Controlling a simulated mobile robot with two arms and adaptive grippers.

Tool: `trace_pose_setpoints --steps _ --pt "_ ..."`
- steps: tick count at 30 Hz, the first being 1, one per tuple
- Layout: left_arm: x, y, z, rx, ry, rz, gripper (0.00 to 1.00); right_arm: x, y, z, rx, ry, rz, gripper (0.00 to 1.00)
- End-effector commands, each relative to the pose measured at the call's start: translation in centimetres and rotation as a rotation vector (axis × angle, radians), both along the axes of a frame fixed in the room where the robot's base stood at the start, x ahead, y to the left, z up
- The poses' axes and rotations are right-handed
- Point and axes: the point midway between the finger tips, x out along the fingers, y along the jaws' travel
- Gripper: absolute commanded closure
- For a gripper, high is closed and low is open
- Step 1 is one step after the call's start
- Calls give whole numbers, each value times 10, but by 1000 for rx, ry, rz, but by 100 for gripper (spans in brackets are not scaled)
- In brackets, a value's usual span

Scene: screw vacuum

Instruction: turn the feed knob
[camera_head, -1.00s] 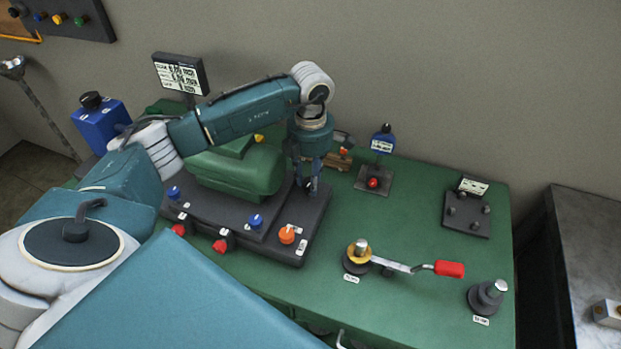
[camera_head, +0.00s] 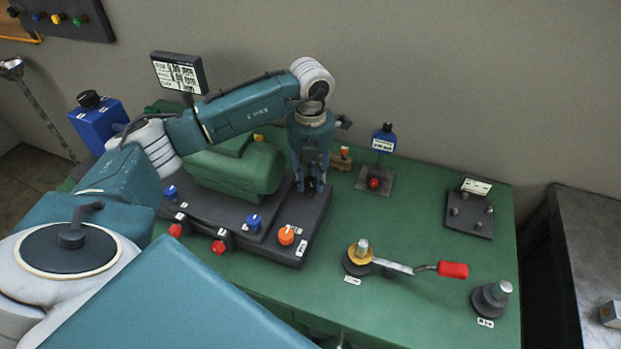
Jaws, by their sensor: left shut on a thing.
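My left gripper (camera_head: 311,183) points straight down at the back right corner of the dark machine base (camera_head: 226,212). Its fingers are closed around a small dark knob (camera_head: 311,186), mostly hidden between the fingertips. I cannot read a label there, so I cannot confirm from writing that it is the feed knob. Other knobs stand along the front of the base: a blue knob (camera_head: 254,222), an orange knob (camera_head: 286,235), another blue knob (camera_head: 170,193), and red knobs on the front face (camera_head: 219,247). My right gripper is not in view.
The green table (camera_head: 420,310) carries a crank with a red handle (camera_head: 452,270), a dark post (camera_head: 490,298), a plate with pegs (camera_head: 469,214) and a red button (camera_head: 374,183). A green housing (camera_head: 235,172) stands left of the gripper. The table's middle right is mostly clear.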

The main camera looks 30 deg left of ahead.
Motion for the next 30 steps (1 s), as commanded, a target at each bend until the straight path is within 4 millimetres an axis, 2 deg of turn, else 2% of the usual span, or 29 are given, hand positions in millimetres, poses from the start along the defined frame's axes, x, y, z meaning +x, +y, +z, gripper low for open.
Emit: trace_pose_setpoints --steps 19,20,22,30 --pt "3 1 3 0 -9 53 96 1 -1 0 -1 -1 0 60" --pt "3 1 3 1 -9 53 64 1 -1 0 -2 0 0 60" --pt "2 1 3 1 -8 53 51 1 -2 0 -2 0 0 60" --pt "1 1 2 0 -3 51 51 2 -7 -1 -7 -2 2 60"
